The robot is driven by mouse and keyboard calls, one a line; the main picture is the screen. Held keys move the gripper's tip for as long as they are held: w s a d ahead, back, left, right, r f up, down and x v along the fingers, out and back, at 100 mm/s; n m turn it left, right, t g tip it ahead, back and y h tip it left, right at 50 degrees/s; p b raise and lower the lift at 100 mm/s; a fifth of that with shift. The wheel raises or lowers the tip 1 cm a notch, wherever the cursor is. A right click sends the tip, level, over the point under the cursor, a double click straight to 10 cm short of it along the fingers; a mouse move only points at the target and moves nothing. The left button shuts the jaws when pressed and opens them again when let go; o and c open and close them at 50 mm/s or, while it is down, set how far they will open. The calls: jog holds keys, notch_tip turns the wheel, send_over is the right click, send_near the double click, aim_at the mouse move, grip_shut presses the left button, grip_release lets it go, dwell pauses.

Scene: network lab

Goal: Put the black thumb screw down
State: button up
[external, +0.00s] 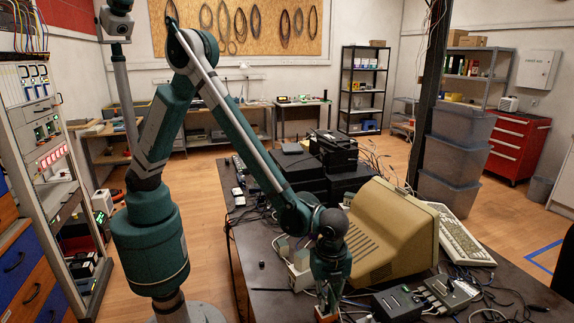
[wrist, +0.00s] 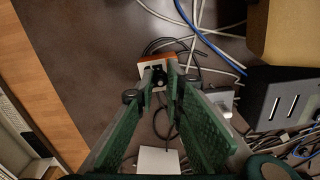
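My gripper (wrist: 160,82) points down, with its two green fingers close together at the tips. A small black piece, apparently the black thumb screw (wrist: 159,76), sits between the fingertips, and the fingers look closed on it. Behind it in the wrist view is a white and orange box (wrist: 181,49); I cannot tell whether the screw touches it. In the external view my gripper (external: 328,292) is over the front of the dark table, just in front of the beige monitor. The screw cannot be made out there.
The beige monitor (external: 393,232) stands close behind my gripper. Dark boxes (external: 398,303) and loose cables lie to its right. A small white box (wrist: 158,160) is near the fingers. Bare tabletop (wrist: 85,55) lies left in the wrist view. A small black object (external: 262,264) stands on the table.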

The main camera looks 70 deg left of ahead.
jog(key=shift+f, duration=0.15)
jog(key=o, duration=0.7)
jog(key=shift+c, duration=0.2)
notch_tip(320, 180, up, 12)
jog(key=p, duration=0.1)
jog(key=shift+r, duration=0.2)
jog(key=shift+s, duration=0.1)
dwell(0.5)
jog(key=shift+a, duration=0.1)
